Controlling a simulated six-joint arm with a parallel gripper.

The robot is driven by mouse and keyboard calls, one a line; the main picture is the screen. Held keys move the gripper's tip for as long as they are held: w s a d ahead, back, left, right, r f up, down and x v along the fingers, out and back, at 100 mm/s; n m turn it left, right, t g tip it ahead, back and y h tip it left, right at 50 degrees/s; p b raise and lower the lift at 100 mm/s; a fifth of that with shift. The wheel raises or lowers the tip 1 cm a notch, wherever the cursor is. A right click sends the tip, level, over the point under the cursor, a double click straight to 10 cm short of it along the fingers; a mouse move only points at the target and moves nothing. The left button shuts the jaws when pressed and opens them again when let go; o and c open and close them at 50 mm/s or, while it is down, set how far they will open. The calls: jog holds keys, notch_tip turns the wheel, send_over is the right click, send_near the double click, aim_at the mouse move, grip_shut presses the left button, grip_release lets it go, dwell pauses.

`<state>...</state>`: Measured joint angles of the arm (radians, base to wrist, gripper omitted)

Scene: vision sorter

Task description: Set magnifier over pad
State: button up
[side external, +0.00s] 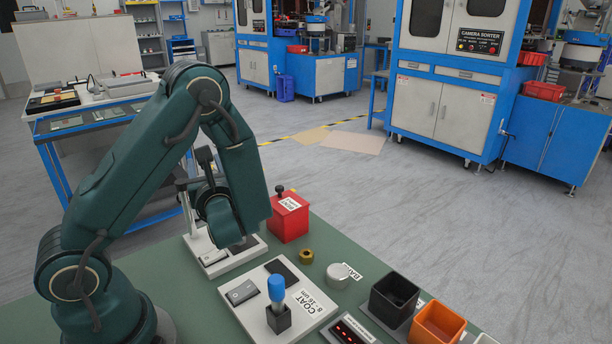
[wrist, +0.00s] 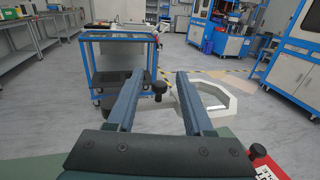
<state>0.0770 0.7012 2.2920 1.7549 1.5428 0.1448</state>
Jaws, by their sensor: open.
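My gripper (wrist: 160,74) is open, with two long dark fingers apart and nothing clamped between them. A black knob (wrist: 158,90) shows in the gap between the fingers, apart from both. A pale angular frame with a clear middle, likely the magnifier (wrist: 228,103), lies just right of the right finger. In the side view a thin grey post (side external: 187,212) rises from a white base (side external: 219,266) behind my arm; my arm hides most of the magnifier and my gripper there. A dark pad (side external: 248,243) lies on that base, partly covered by my wrist.
A red box (side external: 289,218) with a black knob stands behind the base. A white COAT plate (side external: 263,322) carries a blue-topped probe (side external: 276,288). A brass nut (side external: 306,256), metal disc (side external: 338,276), black bin (side external: 394,295) and orange bin (side external: 437,325) stand to the right.

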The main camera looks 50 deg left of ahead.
jog(key=shift+x, duration=1.55)
grip_shut()
